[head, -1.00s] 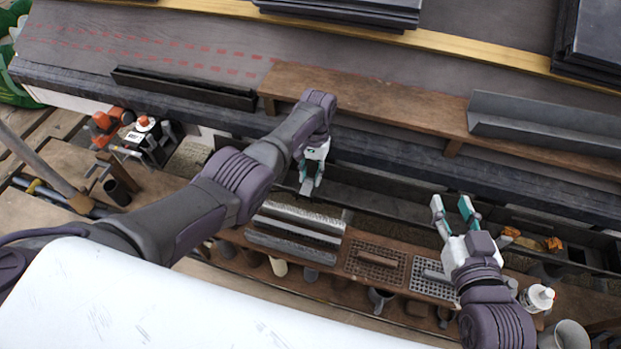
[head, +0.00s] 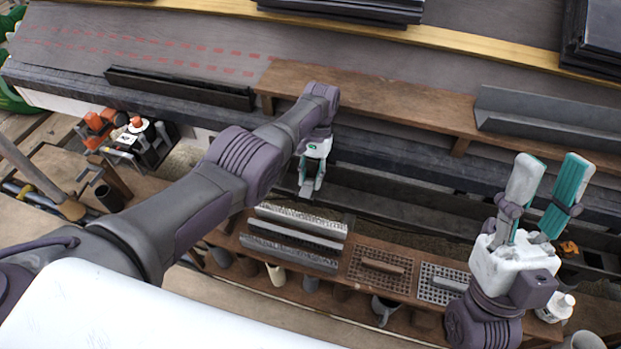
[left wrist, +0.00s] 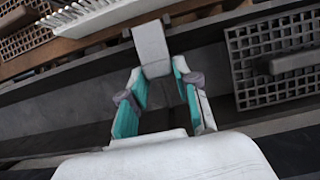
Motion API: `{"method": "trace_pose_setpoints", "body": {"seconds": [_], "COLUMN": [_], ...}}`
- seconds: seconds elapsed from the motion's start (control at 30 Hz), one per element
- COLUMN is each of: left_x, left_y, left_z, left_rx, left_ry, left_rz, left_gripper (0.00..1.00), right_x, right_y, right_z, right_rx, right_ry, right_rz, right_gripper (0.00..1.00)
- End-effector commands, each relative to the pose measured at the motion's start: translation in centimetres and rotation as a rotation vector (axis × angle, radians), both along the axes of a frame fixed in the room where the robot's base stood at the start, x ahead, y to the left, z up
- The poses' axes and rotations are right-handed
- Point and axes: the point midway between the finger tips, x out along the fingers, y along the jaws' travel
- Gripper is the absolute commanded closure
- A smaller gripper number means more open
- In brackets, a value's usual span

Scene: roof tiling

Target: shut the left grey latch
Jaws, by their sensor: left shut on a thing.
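The left grey latch (left wrist: 151,45) is a pale grey block in the left wrist view, between the tips of my left gripper (left wrist: 158,78). The gripper is shut on it. In the head view the latch (head: 306,187) is small and partly hidden by my left gripper (head: 312,177), at the dark gutter trough. I cannot tell the latch's angle clearly. My right gripper (head: 550,178) is open and empty, raised with its fingers pointing up, on the right and well apart from the latch.
A wooden plank (head: 390,105) runs behind the trough. A shelf in front carries a wire-brush-like block (head: 297,236) and brown and grey grates (head: 375,270). An orange-topped tool (head: 137,122) stands at left. A grey angled profile (head: 550,120) lies at right.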

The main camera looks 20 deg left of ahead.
Motion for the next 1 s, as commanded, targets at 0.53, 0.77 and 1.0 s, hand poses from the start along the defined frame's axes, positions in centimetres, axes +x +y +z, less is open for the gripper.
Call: {"method": "trace_pose_setpoints", "body": {"seconds": [0.53,0.77,1.0], "left_x": [-0.05,-0.02,-0.01], "left_y": [-0.07,-0.03,-0.01], "left_z": [-0.12,-0.06,0.00], "left_rx": [-0.001,0.000,0.000], "left_ry": [0.002,0.002,0.002], "left_rz": [-0.001,-0.001,0.000], "left_gripper": [0.54,0.44,0.44], "right_x": [-0.37,-0.37,-0.30], "right_y": [-0.09,-0.09,-0.05], "right_z": [0.10,0.12,0.10], "right_rx": [0.007,0.006,0.006], "right_ry": [-0.021,-0.021,-0.017], "right_rz": [0.001,0.001,0.002], "right_gripper": [0.60,0.60,0.60]}}
